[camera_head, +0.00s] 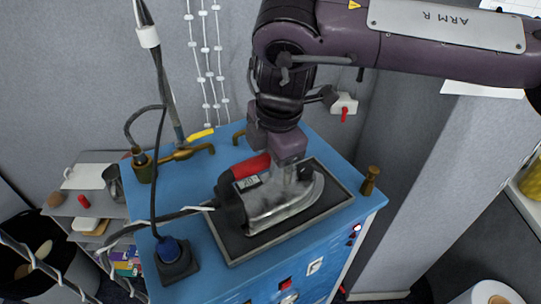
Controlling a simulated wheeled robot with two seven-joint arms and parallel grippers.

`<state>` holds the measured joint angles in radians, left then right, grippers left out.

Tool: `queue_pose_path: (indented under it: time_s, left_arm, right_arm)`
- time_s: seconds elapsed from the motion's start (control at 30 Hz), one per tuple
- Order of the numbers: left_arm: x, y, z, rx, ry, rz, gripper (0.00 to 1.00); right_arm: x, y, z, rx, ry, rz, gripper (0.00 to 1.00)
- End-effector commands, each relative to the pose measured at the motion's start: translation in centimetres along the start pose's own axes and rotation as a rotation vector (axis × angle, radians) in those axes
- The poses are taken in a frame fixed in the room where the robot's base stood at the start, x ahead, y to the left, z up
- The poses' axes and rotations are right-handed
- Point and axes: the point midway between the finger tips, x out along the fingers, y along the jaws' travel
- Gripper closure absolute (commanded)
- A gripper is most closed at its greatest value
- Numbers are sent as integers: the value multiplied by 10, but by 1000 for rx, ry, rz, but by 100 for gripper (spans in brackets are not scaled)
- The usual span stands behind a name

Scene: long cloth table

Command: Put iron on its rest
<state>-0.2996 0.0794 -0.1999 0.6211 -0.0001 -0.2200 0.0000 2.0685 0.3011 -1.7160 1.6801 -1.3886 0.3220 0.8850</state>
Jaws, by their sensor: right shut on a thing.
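The iron (280,204) has a silver body and a dark rear with a red part on top. It is over the dark, grey-framed rest (240,247) on top of the blue cabinet, its tip to the right. I cannot tell whether its sole touches the rest. My right gripper (290,168) comes down from above and is shut on the iron; its fingertips are partly hidden against the iron. A dark cord runs left from the iron's rear. My left gripper is not in view.
The blue cabinet top (205,240) also carries a dark socket with a blue plug (170,252), a brass knob (370,180) and brass fittings (185,152) at the back left. A grey shelf with small items stands left. A grey wall is behind.

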Motion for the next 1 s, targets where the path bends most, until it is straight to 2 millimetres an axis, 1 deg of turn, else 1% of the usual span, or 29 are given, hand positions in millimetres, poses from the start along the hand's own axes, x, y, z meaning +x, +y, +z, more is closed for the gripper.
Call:
queue_pose_path:
  time_s: [0.83, 0.87, 1.0]
  left_arm:
    - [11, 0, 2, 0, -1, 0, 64]
    - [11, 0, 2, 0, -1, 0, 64]
    - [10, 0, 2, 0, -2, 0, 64]
  right_arm:
    - [11, -1, 0, 0, 1, 7, 100]
    - [11, -1, 0, 0, 1, 7, 73]
    - [11, -1, 0, 0, 1, 5, 54]
